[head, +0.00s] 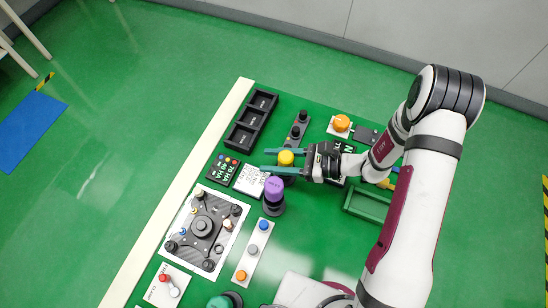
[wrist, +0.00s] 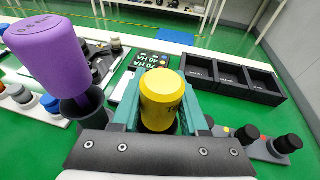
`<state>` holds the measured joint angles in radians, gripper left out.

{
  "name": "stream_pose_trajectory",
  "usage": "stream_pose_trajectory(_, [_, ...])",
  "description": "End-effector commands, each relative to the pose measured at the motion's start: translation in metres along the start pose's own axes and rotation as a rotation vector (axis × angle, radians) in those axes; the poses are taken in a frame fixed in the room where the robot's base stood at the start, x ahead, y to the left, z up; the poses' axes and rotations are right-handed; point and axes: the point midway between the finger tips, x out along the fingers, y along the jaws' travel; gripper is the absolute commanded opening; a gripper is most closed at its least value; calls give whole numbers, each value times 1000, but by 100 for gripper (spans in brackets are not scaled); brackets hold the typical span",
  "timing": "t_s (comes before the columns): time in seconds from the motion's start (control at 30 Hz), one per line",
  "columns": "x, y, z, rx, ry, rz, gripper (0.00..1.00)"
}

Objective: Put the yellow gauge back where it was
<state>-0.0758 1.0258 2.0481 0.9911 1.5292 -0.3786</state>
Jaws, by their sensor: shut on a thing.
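The yellow gauge (head: 286,158) is a short cylinder with a rounded top. It stands between the two teal fingers of my gripper (head: 272,160), which is shut on it. The wrist view shows the yellow gauge (wrist: 161,98) upright between the fingers, with something dark just below it. The head view also shows a dark base under it, partly hidden by the fingers. I cannot tell whether the gauge is seated in that base or held above it.
A purple gauge (head: 275,187) stands in a black holder close beside my gripper and rises high in the wrist view. A black three-compartment tray (head: 250,120), a black number panel (head: 223,168) and a white card (head: 250,180) lie nearby. A green tray (head: 368,204) is at right.

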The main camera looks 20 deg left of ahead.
Motion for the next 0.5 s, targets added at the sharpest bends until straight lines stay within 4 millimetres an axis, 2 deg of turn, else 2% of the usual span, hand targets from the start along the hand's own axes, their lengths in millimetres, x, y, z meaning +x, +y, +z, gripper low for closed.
stream_pose_trajectory(0.13, [1, 0, -2, 1, 0, 0, 0])
stream_pose_trajectory(0.17, [1, 0, -3, 1, 0, 0, 45])
stream_pose_trajectory(0.3, [1, 0, -3, 1, 0, 0, 70])
stream_pose_trajectory(0.33, [1, 0, -2, 1, 0, 0, 73])
stream_pose_trajectory(0.5, [1, 0, -2, 1, 0, 0, 73])
